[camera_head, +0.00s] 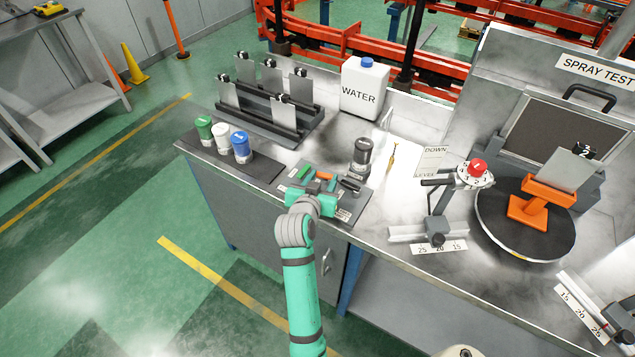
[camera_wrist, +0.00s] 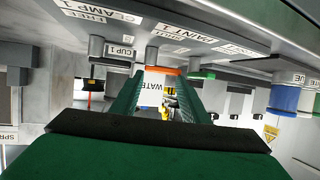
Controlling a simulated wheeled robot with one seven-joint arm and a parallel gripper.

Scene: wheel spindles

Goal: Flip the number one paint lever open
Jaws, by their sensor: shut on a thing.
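A small panel of levers (camera_head: 342,212) lies at the bench's front edge. It bears a green lever (camera_head: 305,171), an orange lever (camera_head: 324,175) and a black lever (camera_head: 349,187). My gripper (camera_head: 315,192) is over the panel's near side. In the wrist view, which looks upside down, the orange lever (camera_wrist: 162,69) shows between my two green fingers, and my gripper (camera_wrist: 158,85) is shut on it. The green lever (camera_wrist: 204,75) is just outside the right finger. A "PAINT 1" label (camera_wrist: 190,32) shows above, between the orange and green levers.
A grey cup (camera_head: 362,157) stands behind the panel, right of the levers. Green, white and blue cups (camera_head: 240,146) stand to the left. Behind are a rack (camera_head: 262,120) with plates and a water jug (camera_head: 363,87). A turntable (camera_head: 500,235) with an orange stand is to the right.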

